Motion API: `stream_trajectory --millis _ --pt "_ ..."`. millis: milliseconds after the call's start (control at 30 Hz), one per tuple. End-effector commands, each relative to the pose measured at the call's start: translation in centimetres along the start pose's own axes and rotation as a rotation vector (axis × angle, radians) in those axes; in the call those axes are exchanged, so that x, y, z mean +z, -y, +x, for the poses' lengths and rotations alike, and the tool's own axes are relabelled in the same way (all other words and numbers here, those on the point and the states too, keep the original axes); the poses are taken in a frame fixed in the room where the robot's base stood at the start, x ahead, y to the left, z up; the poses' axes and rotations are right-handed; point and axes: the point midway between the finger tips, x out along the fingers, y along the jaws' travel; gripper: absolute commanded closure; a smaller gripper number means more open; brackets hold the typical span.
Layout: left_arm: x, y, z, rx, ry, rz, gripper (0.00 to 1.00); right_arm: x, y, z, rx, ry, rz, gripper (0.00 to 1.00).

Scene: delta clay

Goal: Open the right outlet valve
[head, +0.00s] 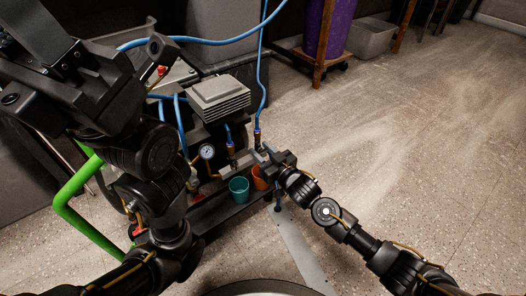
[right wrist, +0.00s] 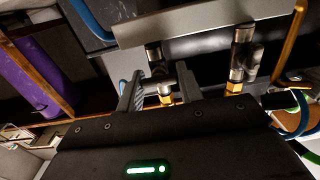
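The right outlet is a brass fitting (head: 257,137) on the compressor, with a blue hose (head: 262,95) running up from it. My right gripper (head: 264,154) is at this outlet. In the right wrist view its two fingers (right wrist: 161,92) stand apart, with a brass piece (right wrist: 166,99) between them and a dark metal connector (right wrist: 154,58) just beyond. I see no clear grip on it. The valve handle cannot be made out. A second outlet (head: 231,150) stands to the left. My left gripper (head: 80,88) is large and near the camera; its fingers are not clear.
A pressure gauge (head: 207,151) and a grey finned compressor head (head: 219,97) are left of the outlets. A green tube (head: 72,212) is at left. The floor at right is open.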

Motion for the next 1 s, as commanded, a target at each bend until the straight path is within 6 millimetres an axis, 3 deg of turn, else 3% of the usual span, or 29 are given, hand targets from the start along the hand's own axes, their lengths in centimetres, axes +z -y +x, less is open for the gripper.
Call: stream_trajectory --millis 33,100,267,533,933,967,1000 --pt "0.0 0.0 0.0 0.000 0.000 0.000 0.64 0.0 -0.1 0.0 0.001 0.000 0.000 0.77" --pt "0.0 0.0 0.0 0.000 0.000 0.000 0.64 0.0 -0.1 0.0 0.001 0.000 0.000 0.86" --pt "0.4 0.1 1.1 0.001 0.002 0.000 0.64 -0.4 -0.1 0.0 0.002 0.001 -0.042 0.86" --pt "1.4 0.0 4.5 0.017 0.003 -0.004 0.64 -0.4 0.0 -0.1 0.003 0.002 -0.308 0.86" --pt "1.5 -0.1 4.6 0.022 0.005 -0.005 0.64 0.1 -0.1 -0.1 0.004 0.000 -0.374 0.86" --pt "1.5 -0.1 4.5 0.021 0.006 -0.005 0.64 0.1 -0.1 -0.1 0.004 0.000 -0.374 0.61" --pt "1.5 -0.1 4.5 0.021 0.007 -0.005 0.64 0.1 -0.1 -0.1 0.003 0.000 -0.374 0.56"
